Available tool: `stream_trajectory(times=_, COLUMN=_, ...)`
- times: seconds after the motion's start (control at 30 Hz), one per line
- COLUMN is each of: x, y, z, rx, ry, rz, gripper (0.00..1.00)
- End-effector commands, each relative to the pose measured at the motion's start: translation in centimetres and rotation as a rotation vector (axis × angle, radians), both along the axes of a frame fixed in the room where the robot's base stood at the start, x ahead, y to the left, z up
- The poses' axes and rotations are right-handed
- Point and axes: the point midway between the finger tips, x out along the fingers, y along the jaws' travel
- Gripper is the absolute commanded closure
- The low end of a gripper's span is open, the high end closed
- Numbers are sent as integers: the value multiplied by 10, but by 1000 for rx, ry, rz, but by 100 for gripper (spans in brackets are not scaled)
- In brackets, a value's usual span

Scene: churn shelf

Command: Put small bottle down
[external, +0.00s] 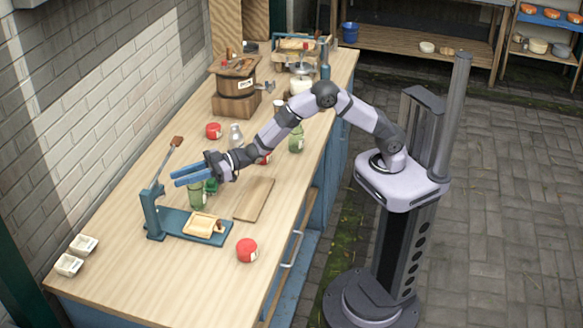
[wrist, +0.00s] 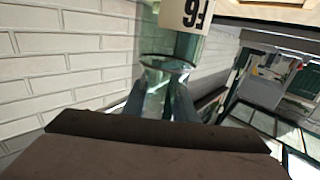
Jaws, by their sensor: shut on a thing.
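My gripper (external: 187,176) is over the left part of the wooden bench, its blue fingers pointing left. It is shut on a small greenish glass bottle (external: 197,196), which hangs below the fingers behind the blue press (external: 155,212). In the wrist view the clear glass of the small bottle (wrist: 166,72) shows between the dark fingers (wrist: 158,100), with a pale label marked with dark characters. I cannot tell whether the bottle's base touches the bench.
A wooden board (external: 253,199) lies right of the gripper. A red round item (external: 247,250) is near the front edge. A clear bottle (external: 236,135) and a green bottle (external: 296,140) stand farther back. A wooden churn (external: 236,95) is behind. Two white tubs (external: 76,255) sit front left.

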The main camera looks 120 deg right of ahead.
Motion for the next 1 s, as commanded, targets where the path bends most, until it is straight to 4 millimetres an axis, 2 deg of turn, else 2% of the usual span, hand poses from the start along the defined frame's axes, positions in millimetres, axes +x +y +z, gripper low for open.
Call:
stream_trajectory(times=0.3, x=0, y=0, z=-9, rx=0, ry=-2, rz=0, gripper=100)
stream_trajectory(times=0.33, x=0, y=0, z=-9, rx=0, ry=0, rz=0, gripper=70)
stream_trajectory(times=0.4, x=0, y=0, z=-8, rx=0, ry=0, rz=0, gripper=56)
stream_trajectory(times=0.73, x=0, y=0, z=-7, rx=0, ry=0, rz=0, gripper=56)
stream_trajectory(times=1.0, x=-1, y=0, z=6, rx=0, ry=1, rz=0, gripper=56)
